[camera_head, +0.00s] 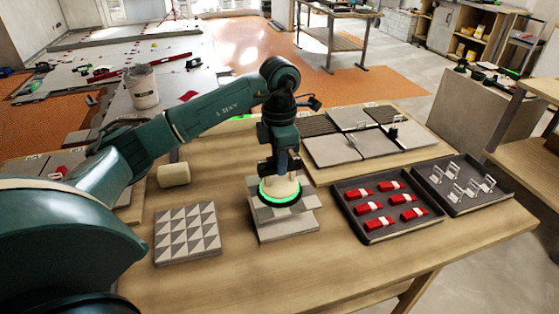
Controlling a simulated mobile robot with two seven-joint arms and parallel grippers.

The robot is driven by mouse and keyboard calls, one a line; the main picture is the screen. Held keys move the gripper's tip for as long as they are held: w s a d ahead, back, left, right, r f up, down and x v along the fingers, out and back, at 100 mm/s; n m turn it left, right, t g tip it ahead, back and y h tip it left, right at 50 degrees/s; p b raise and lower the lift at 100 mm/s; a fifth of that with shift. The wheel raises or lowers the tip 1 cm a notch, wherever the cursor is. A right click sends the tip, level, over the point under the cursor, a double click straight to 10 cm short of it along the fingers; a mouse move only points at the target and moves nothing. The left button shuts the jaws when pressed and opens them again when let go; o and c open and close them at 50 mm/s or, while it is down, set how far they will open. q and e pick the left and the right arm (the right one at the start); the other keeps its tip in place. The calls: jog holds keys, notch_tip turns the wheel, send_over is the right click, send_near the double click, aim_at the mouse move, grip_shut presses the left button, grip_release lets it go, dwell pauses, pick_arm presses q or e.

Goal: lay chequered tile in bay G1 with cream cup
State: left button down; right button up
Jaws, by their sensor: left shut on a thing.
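My left gripper (280,173) is shut on the cream cup (281,186), which has a glowing green ring round its base. The cup stands upright on the top tile of a small stack. That top tile, the chequered tile (264,213), shows grey and pale squares and hides most of the tile below it (285,231). I cannot tell whether it is lifted off that tile. The bay panel (330,174) lies behind and to the right, with grey tiles and dark ribbed areas. I cannot read which bay is G1. My right gripper is not in view.
A tile with a triangle pattern (187,236) lies left of the stack, with a cream cylinder (173,175) behind it. A dark tray of red wedges (372,239) and a tray of clear clips (505,192) stand to the right. The front right tabletop is clear.

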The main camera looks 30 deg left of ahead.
pick_arm(q)
notch_tip(320, 180, up, 2)
jog(key=shift+p, duration=0.55)
jog(key=shift+r+p, duration=0.6)
jog(key=shift+r, duration=0.25)
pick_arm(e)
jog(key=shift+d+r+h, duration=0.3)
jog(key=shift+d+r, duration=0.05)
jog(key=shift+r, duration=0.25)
pick_arm(q)
jog(key=shift+r, duration=0.1)
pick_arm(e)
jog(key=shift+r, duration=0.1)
pick_arm(q)
jog(key=shift+r+p, duration=0.5)
jog(key=shift+r, duration=0.15)
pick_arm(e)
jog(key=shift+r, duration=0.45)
pick_arm(q)
jog(key=shift+w, duration=0.15)
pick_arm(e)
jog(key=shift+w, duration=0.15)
